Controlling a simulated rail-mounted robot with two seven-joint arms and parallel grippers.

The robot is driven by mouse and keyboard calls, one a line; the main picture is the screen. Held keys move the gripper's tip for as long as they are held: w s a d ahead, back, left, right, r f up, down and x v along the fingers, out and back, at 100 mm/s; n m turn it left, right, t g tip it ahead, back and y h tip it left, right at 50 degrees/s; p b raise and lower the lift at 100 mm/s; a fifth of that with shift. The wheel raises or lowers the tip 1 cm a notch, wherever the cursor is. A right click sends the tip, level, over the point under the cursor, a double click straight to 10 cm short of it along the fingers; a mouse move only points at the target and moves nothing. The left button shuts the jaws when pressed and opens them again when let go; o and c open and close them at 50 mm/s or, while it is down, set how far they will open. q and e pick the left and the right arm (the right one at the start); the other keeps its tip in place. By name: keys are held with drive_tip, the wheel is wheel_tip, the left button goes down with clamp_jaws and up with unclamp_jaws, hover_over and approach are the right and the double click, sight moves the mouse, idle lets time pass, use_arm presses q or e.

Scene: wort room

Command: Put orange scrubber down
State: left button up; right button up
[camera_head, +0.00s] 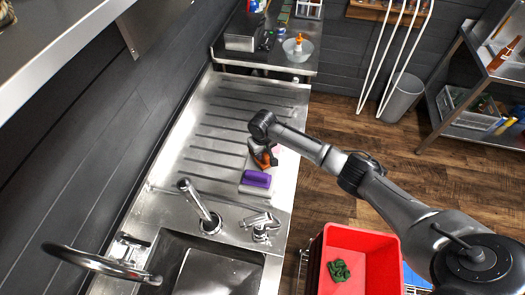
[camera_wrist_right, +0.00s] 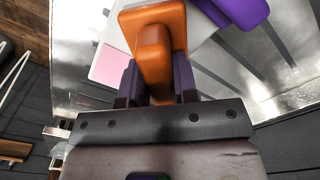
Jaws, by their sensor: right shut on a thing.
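The orange scrubber (camera_head: 264,162) is in my right gripper (camera_head: 259,150), over the drainboard beside the purple scrubber (camera_head: 257,179). In the right wrist view the orange scrubber (camera_wrist_right: 152,35) sits between the two dark fingers of my right gripper (camera_wrist_right: 157,82), which are shut on it. A pale flat tray or board with a pink part (camera_wrist_right: 113,65) lies under the orange scrubber. The purple scrubber (camera_wrist_right: 241,9) shows at the top of that view. I cannot tell whether the orange scrubber touches the pale surface. My left gripper is out of view.
The ribbed steel drainboard (camera_head: 222,125) has bare room to the left and behind. The sink with taps (camera_head: 207,222) lies in front. A red crate (camera_head: 375,238) with a green cloth (camera_head: 339,271) stands at the lower right. A bowl with an orange-topped bottle (camera_head: 298,47) stands behind.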

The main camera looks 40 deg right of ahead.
drive_tip(key=shift+f, duration=0.25)
drive_tip(key=o, duration=0.8)
drive_tip(key=shift+o, duration=0.2)
wheel_tip(320, 180, up, 13)
idle(0.3)
